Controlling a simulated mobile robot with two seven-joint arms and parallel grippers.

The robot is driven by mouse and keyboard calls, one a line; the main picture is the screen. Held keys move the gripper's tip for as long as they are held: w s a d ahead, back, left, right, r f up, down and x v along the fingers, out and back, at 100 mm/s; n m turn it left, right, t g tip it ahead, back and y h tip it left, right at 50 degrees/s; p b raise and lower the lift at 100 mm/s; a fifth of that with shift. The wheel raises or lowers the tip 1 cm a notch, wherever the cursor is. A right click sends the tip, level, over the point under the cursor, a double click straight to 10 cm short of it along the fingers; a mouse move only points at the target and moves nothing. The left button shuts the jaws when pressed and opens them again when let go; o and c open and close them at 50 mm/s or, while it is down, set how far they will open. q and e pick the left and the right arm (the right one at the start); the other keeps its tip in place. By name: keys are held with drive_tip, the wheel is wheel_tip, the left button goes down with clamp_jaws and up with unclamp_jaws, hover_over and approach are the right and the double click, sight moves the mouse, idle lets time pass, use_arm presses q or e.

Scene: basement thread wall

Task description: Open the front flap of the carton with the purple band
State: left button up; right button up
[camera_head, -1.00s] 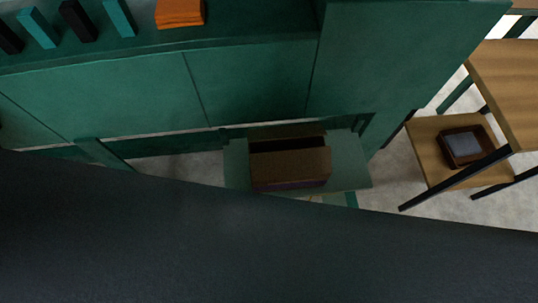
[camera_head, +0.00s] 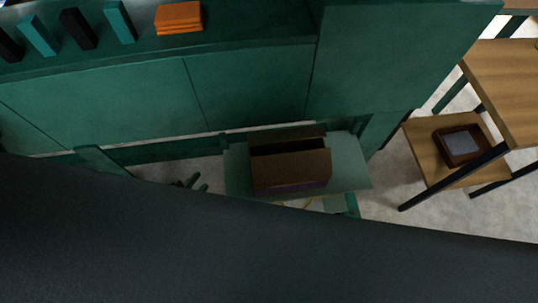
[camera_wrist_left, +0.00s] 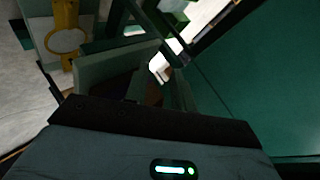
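The brown carton (camera_head: 290,170) sits on a green shelf (camera_head: 348,165) in the head view. A thin strip of its purple band shows low on the near side. A dark gap runs along its top between a raised rear piece and the brown near panel; I cannot tell exactly how the front flap lies. My left gripper (camera_head: 196,183) shows just left of the shelf, apart from the carton, its fingers spread and empty. My right gripper is not in view.
A large dark surface hides the lower part of the head view. Green cabinet panels (camera_head: 255,85) stand behind the carton. An orange stack (camera_head: 179,17) lies on the top ledge. A wooden table (camera_head: 505,85) and a low wooden shelf with a dark tray (camera_head: 437,147) are at right.

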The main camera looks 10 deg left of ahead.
use_arm(q)
drive_tip(key=w+d+r+m+t+h, duration=0.3)
drive_tip(key=w+d+r+m+h, duration=0.15)
drive_tip(key=w+m, duration=0.3)
drive_tip(key=m+g+h, duration=0.9)
drive_tip(key=m+h, duration=0.3)
drive_tip(key=m, duration=0.8)
approach(269, 158)
drive_tip(key=shift+n+x, duration=0.25)
drive_tip(key=shift+x, duration=0.85)
drive_tip(key=shift+w+r, duration=0.1)
drive_tip(key=shift+w, duration=0.05)
drive_tip(key=p+x, duration=0.1)
drive_tip(key=x, duration=0.5)
drive_tip(key=shift+d, duration=0.2)
drive_tip(key=shift+w+d, duration=0.2)
drive_tip(key=shift+d, duration=0.45)
drive_tip(key=shift+c, duration=0.4)
clamp_jaws()
